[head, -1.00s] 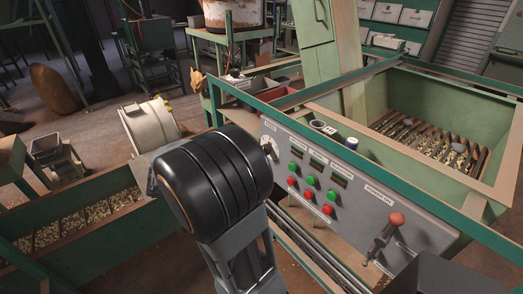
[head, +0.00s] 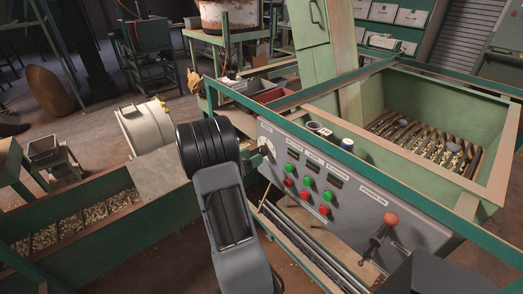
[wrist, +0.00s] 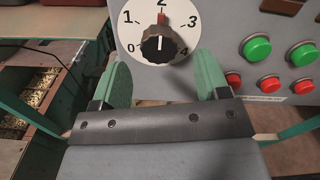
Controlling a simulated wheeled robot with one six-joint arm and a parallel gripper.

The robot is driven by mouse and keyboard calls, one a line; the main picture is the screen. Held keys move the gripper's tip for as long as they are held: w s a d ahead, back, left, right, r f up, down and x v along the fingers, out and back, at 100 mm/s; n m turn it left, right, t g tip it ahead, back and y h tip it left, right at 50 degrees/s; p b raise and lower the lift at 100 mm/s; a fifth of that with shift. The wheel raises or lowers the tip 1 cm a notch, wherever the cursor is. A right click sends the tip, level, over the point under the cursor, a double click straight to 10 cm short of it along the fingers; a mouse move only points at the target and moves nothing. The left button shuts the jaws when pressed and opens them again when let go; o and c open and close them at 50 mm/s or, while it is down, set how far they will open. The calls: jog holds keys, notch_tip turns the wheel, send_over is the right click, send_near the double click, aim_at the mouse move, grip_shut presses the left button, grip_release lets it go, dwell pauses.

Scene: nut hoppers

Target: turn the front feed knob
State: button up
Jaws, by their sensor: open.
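The feed knob (wrist: 160,44) is dark and ribbed, on a white round dial (wrist: 134,45) marked 0 to 4. My gripper (wrist: 158,62) is open, with one green finger on each side of the knob's lower part and gaps on both sides. Contact cannot be seen. In the head view the dial (head: 266,141) sits at the left end of the grey control panel (head: 350,208), partly beside my arm, which hides my gripper.
Green buttons (wrist: 257,47) and red buttons (wrist: 268,84) lie to the knob's right. A lever with a red ball top (head: 390,219) stands at the panel's right end. A green hopper (head: 430,100) is behind, and a trough of nuts (head: 75,218) lies left.

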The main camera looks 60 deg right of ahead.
aim_at(261, 151)
jog(key=shift+p+x, duration=0.3)
jog(key=shift+x, duration=2.2)
jog(key=shift+c, duration=0.5)
